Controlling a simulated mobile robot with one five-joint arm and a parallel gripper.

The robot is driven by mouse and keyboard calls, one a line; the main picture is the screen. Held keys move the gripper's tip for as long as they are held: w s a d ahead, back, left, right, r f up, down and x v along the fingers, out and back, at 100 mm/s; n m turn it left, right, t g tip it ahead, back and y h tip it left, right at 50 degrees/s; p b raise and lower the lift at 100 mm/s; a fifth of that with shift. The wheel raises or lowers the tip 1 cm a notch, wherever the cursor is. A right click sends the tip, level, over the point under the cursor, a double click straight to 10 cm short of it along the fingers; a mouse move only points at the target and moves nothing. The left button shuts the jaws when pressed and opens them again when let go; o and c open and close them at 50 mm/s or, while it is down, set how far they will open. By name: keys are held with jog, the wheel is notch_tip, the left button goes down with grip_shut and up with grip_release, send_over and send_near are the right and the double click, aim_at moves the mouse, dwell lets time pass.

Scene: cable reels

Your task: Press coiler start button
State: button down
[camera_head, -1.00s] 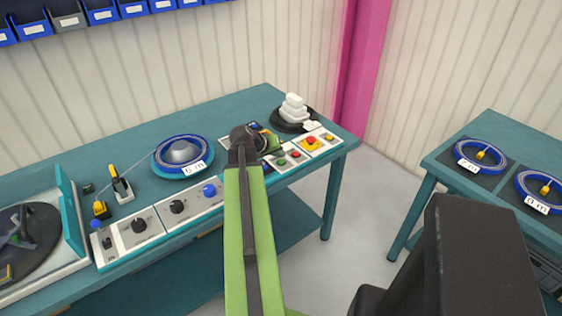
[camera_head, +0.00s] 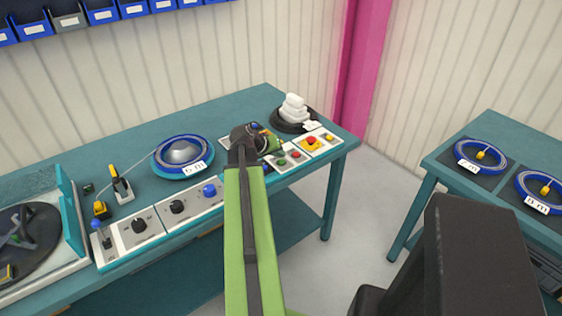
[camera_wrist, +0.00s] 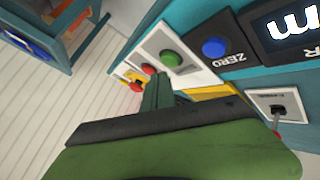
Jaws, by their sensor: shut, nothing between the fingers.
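The green button (camera_wrist: 171,58), likely the coiler start button, sits on a pale panel in the wrist view. A red button (camera_wrist: 148,68) is beside it. In the head view the green button (camera_head: 281,161) and red button (camera_head: 295,153) show just right of my arm's end. My gripper (camera_wrist: 158,88) is shut and empty. In the wrist view its tip appears just below the green button, close to the panel. I cannot tell whether it touches anything. In the head view my gripper (camera_head: 271,144) is partly hidden behind my own arm.
A red emergency stop (camera_head: 311,141) on yellow lies right of the buttons. A blue ZERO button (camera_wrist: 213,47), a display (camera_wrist: 292,24) and a toggle switch (camera_wrist: 277,112) are close by. A blue reel (camera_head: 182,152) and white stacked pieces (camera_head: 293,107) stand on the bench.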

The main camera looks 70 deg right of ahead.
jog(key=shift+f+b, duration=0.45)
